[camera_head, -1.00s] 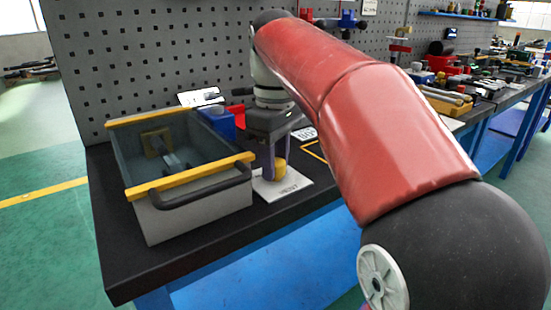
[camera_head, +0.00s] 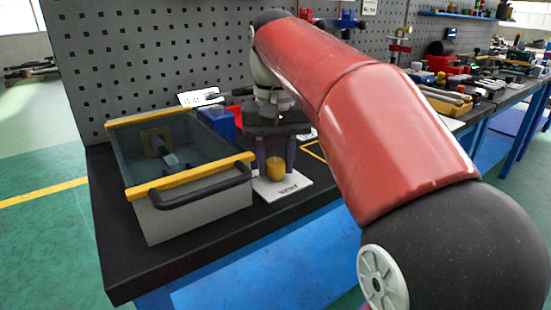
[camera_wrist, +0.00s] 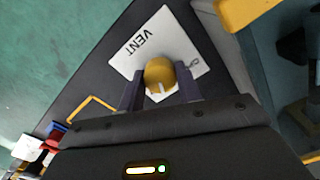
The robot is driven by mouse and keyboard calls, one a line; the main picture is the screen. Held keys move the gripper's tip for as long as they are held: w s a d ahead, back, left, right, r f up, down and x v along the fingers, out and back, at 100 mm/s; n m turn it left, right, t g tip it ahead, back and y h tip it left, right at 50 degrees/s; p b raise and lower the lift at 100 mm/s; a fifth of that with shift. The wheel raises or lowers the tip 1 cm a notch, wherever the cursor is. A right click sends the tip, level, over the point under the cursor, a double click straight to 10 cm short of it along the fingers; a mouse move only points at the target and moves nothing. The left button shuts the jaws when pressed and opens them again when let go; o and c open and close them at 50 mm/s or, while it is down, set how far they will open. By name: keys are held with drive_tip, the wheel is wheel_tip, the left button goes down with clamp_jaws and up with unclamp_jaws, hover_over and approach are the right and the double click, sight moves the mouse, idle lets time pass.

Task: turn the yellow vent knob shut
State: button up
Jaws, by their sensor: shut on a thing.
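The yellow vent knob (camera_head: 276,169) stands on a white plate (camera_head: 291,185) on the dark bench top. In the wrist view, the plate (camera_wrist: 140,50) reads VENT, and the knob (camera_wrist: 159,73) shows a pale pointer line on its side. My gripper (camera_head: 276,160) points down over it, one dark finger on each side. In the wrist view, my gripper (camera_wrist: 160,84) is shut on the knob, which sits between the fingertips. The knob's far side is partly hidden.
A grey bin with yellow rims (camera_head: 195,208) and a black handle stands close left of the knob. A blue box (camera_head: 218,122) is behind it. A perforated panel (camera_head: 150,60) rises at the back. The bench's front edge is close to the plate.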

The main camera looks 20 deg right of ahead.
sight(275, 161)
drive_tip(key=shift+m, duration=0.9)
drive_tip(key=o, duration=1)
drive_tip(key=shift+r, duration=0.1)
drive_tip(key=shift+r, duration=3.8)
